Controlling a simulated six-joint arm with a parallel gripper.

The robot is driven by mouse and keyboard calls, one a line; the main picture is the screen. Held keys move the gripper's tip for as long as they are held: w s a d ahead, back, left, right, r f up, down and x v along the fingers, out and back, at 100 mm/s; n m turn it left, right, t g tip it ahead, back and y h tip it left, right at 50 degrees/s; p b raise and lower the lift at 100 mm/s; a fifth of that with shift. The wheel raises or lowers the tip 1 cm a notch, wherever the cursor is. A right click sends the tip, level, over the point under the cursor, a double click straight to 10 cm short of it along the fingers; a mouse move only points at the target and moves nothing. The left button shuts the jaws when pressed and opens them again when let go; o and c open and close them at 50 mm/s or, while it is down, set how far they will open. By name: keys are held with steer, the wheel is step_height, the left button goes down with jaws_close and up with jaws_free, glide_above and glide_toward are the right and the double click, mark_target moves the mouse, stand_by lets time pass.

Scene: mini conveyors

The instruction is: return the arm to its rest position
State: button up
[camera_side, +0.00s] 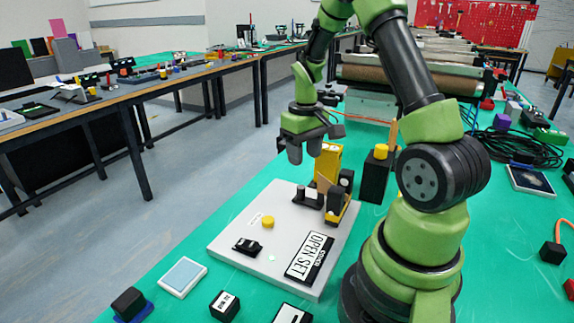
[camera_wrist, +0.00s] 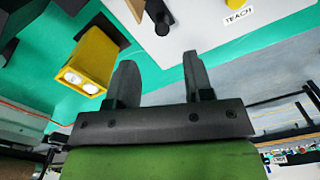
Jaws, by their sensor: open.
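My gripper (camera_side: 304,149) hangs from my green and black arm above the back edge of the grey control board (camera_side: 228,239). In the wrist view its two dark fingers (camera_wrist: 158,75) stand apart with nothing between them. In that view a yellow block with two white round faces (camera_wrist: 88,62) is left of the fingers, apart from them. The side view shows a yellow upright part (camera_side: 329,160) just right of my gripper. Whether the gripper touches it is hard to tell there.
The board carries a yellow button (camera_side: 267,222), black switches and an "OPEN SET" plate (camera_side: 310,257). A black block with a yellow knob (camera_side: 375,173) stands near my arm. A conveyor (camera_side: 410,80) and coiled black cables (camera_side: 512,146) lie behind. The floor at left is free.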

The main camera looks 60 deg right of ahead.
steer(key=s+a+r+t, duration=0.2)
steer(key=a+r, duration=0.6)
steer(key=s+a+r+t, duration=0.2)
steer(key=a+r+t, duration=0.1)
steer(key=a+r, duration=0.5)
steer(key=s+a+r+t+y, duration=0.2)
steer(key=s+a, duration=0.3)
steer(key=s, duration=0.1)
steer(key=shift+a+n, duration=0.15)
steer(key=shift+n, duration=0.15)
steer(key=shift+s, duration=0.1)
stand_by(1.3)
